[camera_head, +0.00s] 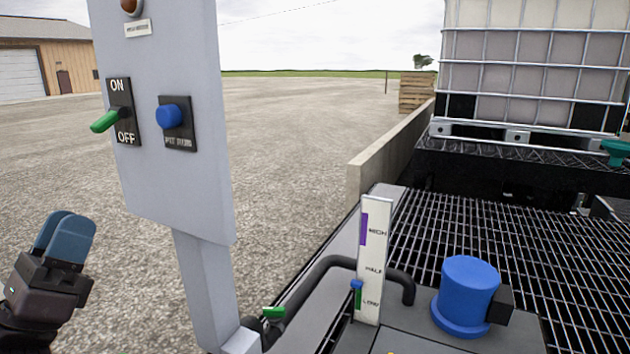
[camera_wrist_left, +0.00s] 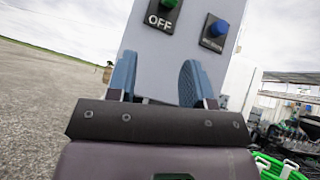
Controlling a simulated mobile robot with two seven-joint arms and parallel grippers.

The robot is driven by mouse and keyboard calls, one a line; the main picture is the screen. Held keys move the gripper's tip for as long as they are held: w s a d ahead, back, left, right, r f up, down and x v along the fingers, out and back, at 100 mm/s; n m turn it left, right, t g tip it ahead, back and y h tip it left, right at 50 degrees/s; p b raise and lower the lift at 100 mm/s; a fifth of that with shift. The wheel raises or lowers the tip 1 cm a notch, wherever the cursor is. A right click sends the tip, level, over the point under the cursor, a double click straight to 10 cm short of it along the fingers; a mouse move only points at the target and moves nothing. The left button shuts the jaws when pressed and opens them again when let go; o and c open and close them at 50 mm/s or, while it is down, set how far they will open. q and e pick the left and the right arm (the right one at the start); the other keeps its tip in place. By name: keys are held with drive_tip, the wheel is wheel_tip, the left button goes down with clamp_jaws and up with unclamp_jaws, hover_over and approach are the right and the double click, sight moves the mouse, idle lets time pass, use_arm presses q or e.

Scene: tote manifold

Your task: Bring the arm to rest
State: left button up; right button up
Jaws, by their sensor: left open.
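My left gripper (camera_head: 64,234) is at the lower left of the head view, to the left of the grey control panel (camera_head: 170,200) and below its switch. It has blue fingers and a dark body, and it holds nothing that I can see. In the left wrist view its two fingers (camera_wrist_left: 158,82) stand apart in front of the panel, with panel surface showing between them. The green lever (camera_head: 105,121) sits between the ON and OFF labels. My right gripper is in neither view.
A blue button (camera_head: 169,116) sits right of the lever. The panel's post stands beside a level gauge (camera_head: 372,260), a blue cylinder (camera_head: 466,290) and a metal grating (camera_head: 560,260). A caged white tote (camera_head: 535,65) is behind. Open gravel (camera_head: 290,130) lies left and beyond.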

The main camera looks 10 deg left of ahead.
use_arm(q)
drive_tip(key=s+d+f+n+g+y, duration=0.1)
drive_tip(key=s+f+n+g+y, duration=0.3)
drive_tip(key=f+n, duration=0.75)
drive_tip(key=s+d+f+n+g+y, duration=0.1)
drive_tip(key=s+f+n+g+y, duration=0.3)
drive_tip(key=f+n, duration=0.8)
drive_tip(key=s+d+f+n+g+h, duration=0.1)
drive_tip(key=s+d+f+n+g, duration=0.3)
drive_tip(key=s+f, duration=0.55)
drive_tip(key=s+d+f+n+g, duration=0.2)
drive_tip(key=s+f+n+g, duration=0.3)
drive_tip(key=s+f, duration=0.4)
wheel_tip(320, 180, up, 11)
drive_tip(key=a+n+t+p, duration=0.1)
drive_tip(key=n+p, duration=0.1)
drive_tip(key=p, duration=1.4)
drive_tip(key=shift+s+a+r, duration=0.2)
drive_tip(key=shift+s+a, duration=0.05)
drive_tip(key=shift+s, duration=0.15)
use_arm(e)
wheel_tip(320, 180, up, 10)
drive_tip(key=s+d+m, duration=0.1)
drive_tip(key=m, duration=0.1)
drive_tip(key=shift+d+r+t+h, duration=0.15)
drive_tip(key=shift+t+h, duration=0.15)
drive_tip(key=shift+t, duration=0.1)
